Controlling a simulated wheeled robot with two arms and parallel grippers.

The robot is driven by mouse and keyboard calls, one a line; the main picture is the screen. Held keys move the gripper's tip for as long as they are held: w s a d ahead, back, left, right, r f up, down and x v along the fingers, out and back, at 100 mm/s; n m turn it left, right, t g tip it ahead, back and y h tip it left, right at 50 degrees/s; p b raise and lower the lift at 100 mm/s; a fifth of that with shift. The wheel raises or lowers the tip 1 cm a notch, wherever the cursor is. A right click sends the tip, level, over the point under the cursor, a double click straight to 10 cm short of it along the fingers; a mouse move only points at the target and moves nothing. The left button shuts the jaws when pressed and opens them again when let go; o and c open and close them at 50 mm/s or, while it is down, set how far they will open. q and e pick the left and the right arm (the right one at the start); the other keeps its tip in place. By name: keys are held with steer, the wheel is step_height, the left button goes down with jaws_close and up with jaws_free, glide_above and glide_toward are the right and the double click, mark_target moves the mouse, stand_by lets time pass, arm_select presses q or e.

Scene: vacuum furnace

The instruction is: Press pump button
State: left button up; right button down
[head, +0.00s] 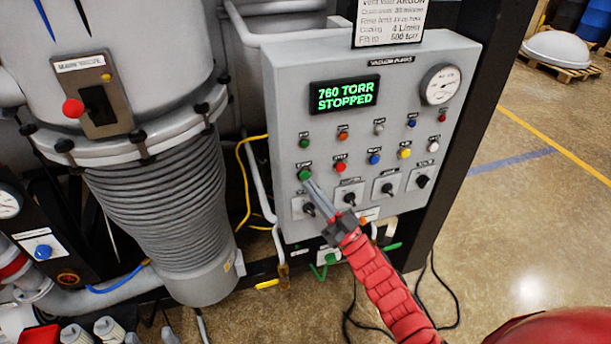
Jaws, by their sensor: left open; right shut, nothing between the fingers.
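The grey control panel (268,95) stands in the middle, with the heading "VACUUM PUMPS" above a green-lit display (344,94) that reads "760 TORR STOPPED". Two rows of small coloured buttons sit below it. A green button (304,174) is at the left end of the lower row; its small label is not clearly legible. My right gripper (310,185) reaches up from the lower right. Its fingers are shut and empty, with their tips just below the green button; I cannot tell if they touch it. My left gripper is not in view.
A red button (340,167) is close to the right of the green one. Black knobs (349,198) line up below, near my fingers. A round gauge (440,84) is at upper right. A large ribbed cylinder (160,210) stands left. Open floor lies right.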

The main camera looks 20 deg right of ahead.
stand_by(0.6)
steer(key=shift+w+b, duration=0.35)
steer(key=shift+w, duration=0.1)
steer(key=shift+w+b, duration=0.3)
stand_by(0.5)
stand_by(0.3)
steer(key=shift+s, duration=0.8)
steer(key=shift+p, duration=0.3)
steer(key=s+p, duration=0.2)
steer(key=s, duration=0.3)
steer(key=shift+d, duration=0.1)
